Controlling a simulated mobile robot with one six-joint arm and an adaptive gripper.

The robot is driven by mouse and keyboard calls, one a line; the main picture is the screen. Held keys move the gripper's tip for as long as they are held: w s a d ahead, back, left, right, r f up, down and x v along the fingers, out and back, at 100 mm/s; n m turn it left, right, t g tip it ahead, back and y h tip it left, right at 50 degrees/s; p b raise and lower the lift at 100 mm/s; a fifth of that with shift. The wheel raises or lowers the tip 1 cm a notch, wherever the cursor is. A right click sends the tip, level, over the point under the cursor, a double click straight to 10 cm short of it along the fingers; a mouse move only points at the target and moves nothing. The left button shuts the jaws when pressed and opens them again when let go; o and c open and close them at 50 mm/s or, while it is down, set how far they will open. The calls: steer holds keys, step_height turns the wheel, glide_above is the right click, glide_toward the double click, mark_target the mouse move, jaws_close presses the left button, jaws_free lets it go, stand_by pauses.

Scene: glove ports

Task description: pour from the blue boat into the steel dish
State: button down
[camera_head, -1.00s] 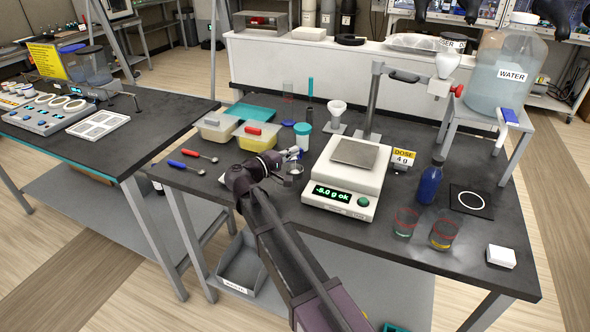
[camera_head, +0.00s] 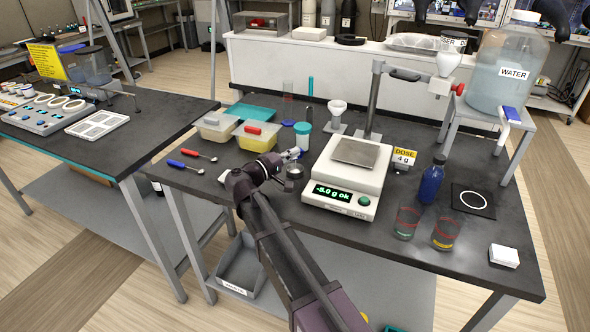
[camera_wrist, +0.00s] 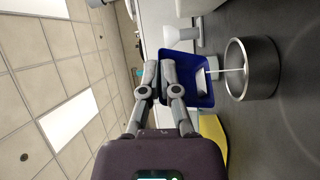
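My gripper (camera_wrist: 160,66) is shut on the blue boat (camera_wrist: 190,58), a square blue tray that is tipped over toward the steel dish (camera_wrist: 263,85). White material lies in the boat, and a thin white streak runs from its lip into the dish. The dish is round, shiny and open. In the head view, the dish (camera_head: 294,173) stands on the dark table just beside my gripper (camera_head: 289,157). The boat is mostly hidden there. What lies on the dish's floor is hard to make out.
A balance (camera_head: 348,183) with a lit display stands right of the dish. Behind are a yellow tub with a red scoop (camera_head: 258,137), a blue-lidded jar (camera_head: 302,137) and a white funnel (camera_head: 337,112). Two spoons (camera_head: 190,162) lie left. A blue bottle (camera_head: 431,183) stands right.

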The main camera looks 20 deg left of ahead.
steer(key=shift+s+d+f+m+b, duration=0.2)
steer(key=shift+s+m+b, duration=0.05)
steer(key=shift+m+b, duration=0.6)
stand_by(0.7)
stand_by(2.9)
steer(key=shift+w+a+r+n+p, duration=0.2)
steer(key=shift+w+r+n+p, duration=0.15)
steer(key=shift+n+p, duration=0.6)
steer(key=shift+w+a+r+n+p, duration=0.1)
steer(key=shift+a+r+n+p, duration=0.05)
steer(key=shift+n+p, duration=0.4)
steer(key=shift+y, duration=0.3)
steer(key=shift+n, duration=0.25)
steer(key=shift+w+a+r+n+g+p, duration=0.1)
steer(key=shift+w+a+n+g+p, duration=0.2)
steer(key=shift+n+p, duration=0.2)
steer(key=shift+w+a+r+n+g+p, duration=0.1)
steer(key=shift+w+n+g+p, duration=0.1)
steer(key=shift+n+g+p, duration=0.3)
steer(key=shift+w+f+n+p, duration=0.1)
steer(key=shift+f+n+p, duration=0.05)
steer(key=shift+n+p, duration=0.2)
